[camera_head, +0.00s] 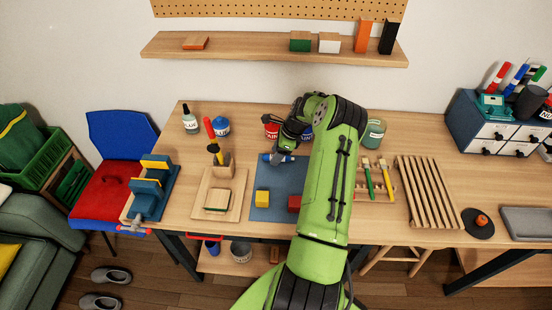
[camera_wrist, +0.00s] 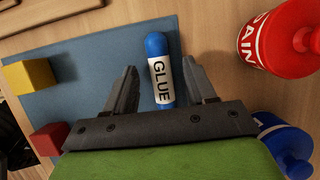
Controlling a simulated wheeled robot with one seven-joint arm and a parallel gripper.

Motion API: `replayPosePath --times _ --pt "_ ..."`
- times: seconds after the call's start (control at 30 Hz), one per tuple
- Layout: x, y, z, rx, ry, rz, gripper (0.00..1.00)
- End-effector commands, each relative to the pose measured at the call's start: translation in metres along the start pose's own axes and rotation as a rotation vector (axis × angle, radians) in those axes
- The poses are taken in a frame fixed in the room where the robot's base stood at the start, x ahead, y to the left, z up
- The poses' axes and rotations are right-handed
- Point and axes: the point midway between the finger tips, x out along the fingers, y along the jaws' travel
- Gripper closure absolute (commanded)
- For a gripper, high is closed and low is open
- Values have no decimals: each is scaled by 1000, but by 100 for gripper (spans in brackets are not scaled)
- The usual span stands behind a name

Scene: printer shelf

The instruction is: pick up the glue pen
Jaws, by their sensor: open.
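The glue pen (camera_wrist: 158,70) is a blue tube with a white label reading GLUE. In the wrist view it lies between the two open fingers of my gripper (camera_wrist: 159,90), with visible gaps to both fingers. Its lower end is near the gripper's dark palm. In the head view the glue pen (camera_head: 279,158) shows as a blue and white piece at the top edge of the blue mat, beside my gripper (camera_head: 283,150), which partly covers it. I cannot tell the exact height of the fingers over the mat.
The blue mat (camera_head: 273,190) also bears a yellow block (camera_head: 262,197) and a red block (camera_head: 294,203). A red paint bottle (camera_wrist: 277,40) and a blue bottle (camera_wrist: 285,145) stand close on the right in the wrist view. A wooden tool block (camera_head: 222,165) stands left of the mat.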

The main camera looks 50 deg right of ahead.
Motion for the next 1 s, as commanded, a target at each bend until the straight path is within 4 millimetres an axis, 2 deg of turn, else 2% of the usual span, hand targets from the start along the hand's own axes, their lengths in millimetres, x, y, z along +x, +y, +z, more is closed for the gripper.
replayPosePath --times 0.07,0.57,0.9,0.93,1.0 --pt "5 0 0 -1 0 -1 45" --pt "8 0 -1 -1 0 -2 45" --pt "7 0 -1 -1 0 -1 97" --pt "7 0 -1 -1 0 -1 100" --pt "7 0 -1 -1 0 -1 100"
